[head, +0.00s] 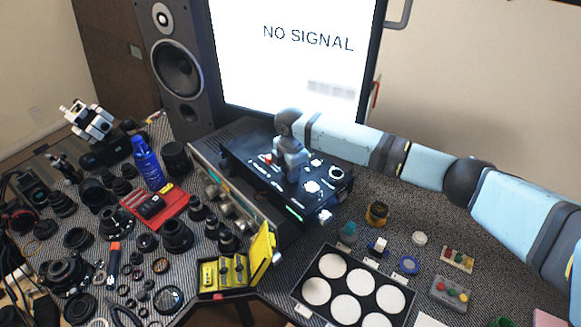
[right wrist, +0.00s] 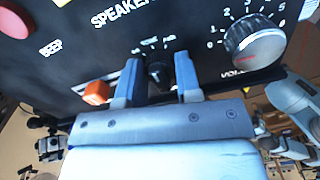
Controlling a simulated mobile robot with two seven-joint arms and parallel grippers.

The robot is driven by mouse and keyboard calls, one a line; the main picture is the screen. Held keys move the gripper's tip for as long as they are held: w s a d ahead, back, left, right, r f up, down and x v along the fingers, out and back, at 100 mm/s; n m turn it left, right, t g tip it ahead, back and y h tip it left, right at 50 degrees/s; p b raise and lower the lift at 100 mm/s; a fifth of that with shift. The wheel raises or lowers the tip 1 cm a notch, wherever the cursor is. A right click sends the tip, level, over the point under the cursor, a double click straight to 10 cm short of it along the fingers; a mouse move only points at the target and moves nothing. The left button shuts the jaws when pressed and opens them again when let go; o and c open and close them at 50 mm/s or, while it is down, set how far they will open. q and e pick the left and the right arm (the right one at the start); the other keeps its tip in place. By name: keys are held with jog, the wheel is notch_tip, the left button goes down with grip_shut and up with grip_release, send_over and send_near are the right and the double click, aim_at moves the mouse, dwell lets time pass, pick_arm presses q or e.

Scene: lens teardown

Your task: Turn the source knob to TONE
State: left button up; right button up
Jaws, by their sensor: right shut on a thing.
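The black control box (head: 250,155) stands below the screen, with white markings, knobs and a lit green strip on it. My right gripper (head: 292,174) reaches down onto its top panel from the right. In the right wrist view, the fingers of my right gripper (right wrist: 158,86) are on either side of a small black knob (right wrist: 159,72), the source knob, and are shut on it. Small labels arc above this knob, too small to read, so its setting cannot be told. My left gripper is not in view.
A large silver volume knob (right wrist: 254,42) is right of the fingers, and an orange switch (right wrist: 97,92) is left of them. The screen (head: 300,55) reads NO SIGNAL. A tray of white discs (head: 352,285) and a yellow case (head: 224,272) lie in front.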

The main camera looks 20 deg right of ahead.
jog(key=shift+n, duration=0.3)
jog(key=o, duration=0.9)
jog(key=shift+r, duration=0.1)
notch_tip(320, 180, up, 14)
jog(key=shift+f+b, duration=0.15)
jog(key=shift+b, duration=0.5)
